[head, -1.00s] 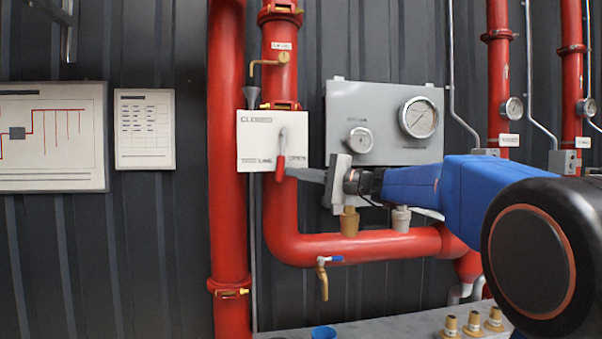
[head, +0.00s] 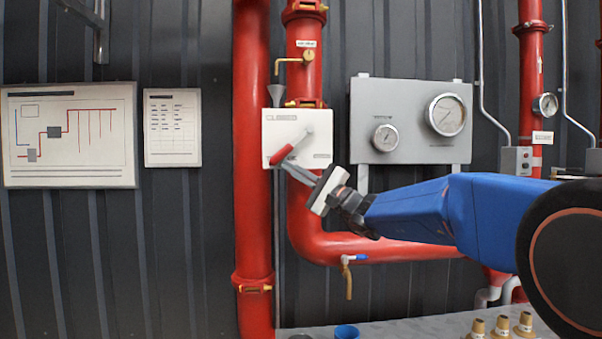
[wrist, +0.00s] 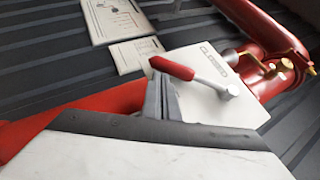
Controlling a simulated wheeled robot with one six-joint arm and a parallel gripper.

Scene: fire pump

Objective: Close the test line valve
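The test line valve is a lever with a red grip (head: 281,155) and a bare metal arm on a white plate (head: 297,118). The plate reads CLOSED at its upper left. The lever slants down and left from its pivot at the plate's right side. It also shows in the wrist view as a red grip (wrist: 172,68) on a metal arm. My gripper (head: 286,166) comes from the lower right with its grey fingers together. The fingertips (wrist: 162,80) are against the underside of the red grip. The grip hides part of the tips.
Red pipes (head: 253,200) run behind and below the plate. A grey gauge panel (head: 411,120) is to the right, above my arm. A small blue-handled tap (head: 348,270) hangs below. A bench with brass fittings (head: 502,326) and a blue cup (head: 347,331) stands at the bottom.

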